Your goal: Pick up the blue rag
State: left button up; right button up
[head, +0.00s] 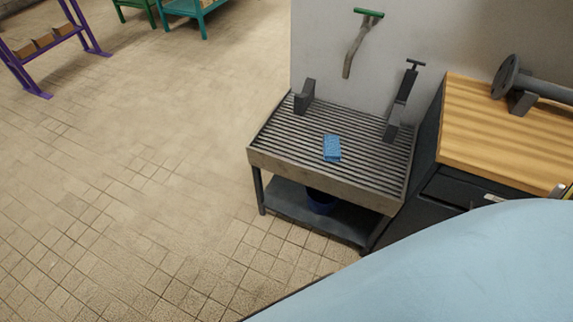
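The blue rag (332,148) is a small folded rectangle. It lies on the slatted top of a grey metal bench (262,160), a little right of the middle of that top. Nothing covers it in the head view. Neither my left gripper nor my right gripper shows in this view.
Grey upright brackets (304,96) and (401,105) stand on the bench's back part. A dark blue bucket (321,203) sits on the lower shelf. A wooden-topped cabinet (480,130) stands to the right, a white wall (410,35) behind. The tiled floor (150,190) at left is clear.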

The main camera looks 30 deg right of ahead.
aim_at(331, 149)
jog(key=z, duration=0.2)
jog(key=k, duration=0.25)
jog(key=u, duration=0.8)
jog(key=i, duration=1.8)
jog(key=z, duration=1.9)
jog(key=i, duration=0.7)
jog(key=z, duration=0.6)
